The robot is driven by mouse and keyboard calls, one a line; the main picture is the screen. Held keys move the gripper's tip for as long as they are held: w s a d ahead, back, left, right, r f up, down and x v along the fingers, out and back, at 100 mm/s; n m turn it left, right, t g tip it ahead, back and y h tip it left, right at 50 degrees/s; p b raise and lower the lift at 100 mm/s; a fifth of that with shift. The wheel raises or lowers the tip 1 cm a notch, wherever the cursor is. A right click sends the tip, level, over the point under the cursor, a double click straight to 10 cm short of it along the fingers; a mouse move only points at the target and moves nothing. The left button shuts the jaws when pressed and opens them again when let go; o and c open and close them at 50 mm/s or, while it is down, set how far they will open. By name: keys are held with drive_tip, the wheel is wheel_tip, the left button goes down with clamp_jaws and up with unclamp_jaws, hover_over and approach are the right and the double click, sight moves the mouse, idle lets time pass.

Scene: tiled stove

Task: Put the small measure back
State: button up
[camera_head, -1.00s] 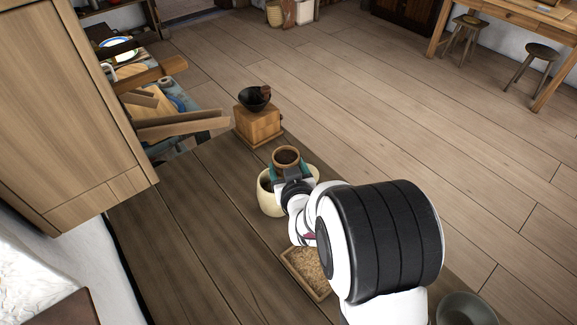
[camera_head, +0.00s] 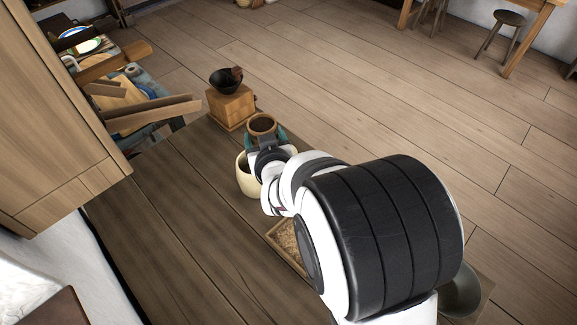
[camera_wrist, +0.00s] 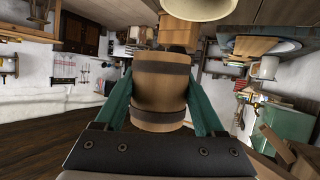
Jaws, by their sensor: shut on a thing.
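The small measure is a round wooden cup with dark bands (camera_wrist: 160,98). In the head view its open top (camera_head: 262,124) faces up and looks dark inside. My gripper (camera_head: 264,138) is shut on it, with a green finger on each side, as the wrist view also shows. The measure is just beyond a cream-coloured pot (camera_head: 246,178), which my gripper partly covers. I cannot tell how high the measure is above the table.
A wooden grinder box (camera_head: 232,106) with a black bowl (camera_head: 226,82) stands beyond the measure. A shallow grain tray (camera_head: 284,240) is partly hidden by my arm. A grey bowl (camera_head: 462,292) is at lower right. The left part of the wooden table (camera_head: 170,235) is clear.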

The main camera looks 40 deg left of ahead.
drive_tip(key=d+f+m+t+h, duration=0.3)
drive_tip(key=d+f+m, duration=0.15)
drive_tip(key=d, duration=0.35)
drive_tip(key=d+f+m+t+h, duration=0.25)
drive_tip(key=d+f, duration=0.25)
drive_tip(key=d, duration=0.3)
drive_tip(key=shift+m+h, duration=0.25)
drive_tip(key=shift+m, duration=0.05)
drive_tip(key=f, duration=0.5)
drive_tip(key=d+f, duration=0.1)
drive_tip(key=f, duration=0.1)
drive_tip(key=shift+s+f, duration=0.15)
drive_tip(key=shift+f, duration=0.05)
drive_tip(key=o, duration=1.6)
drive_tip(key=shift+c, duration=0.2)
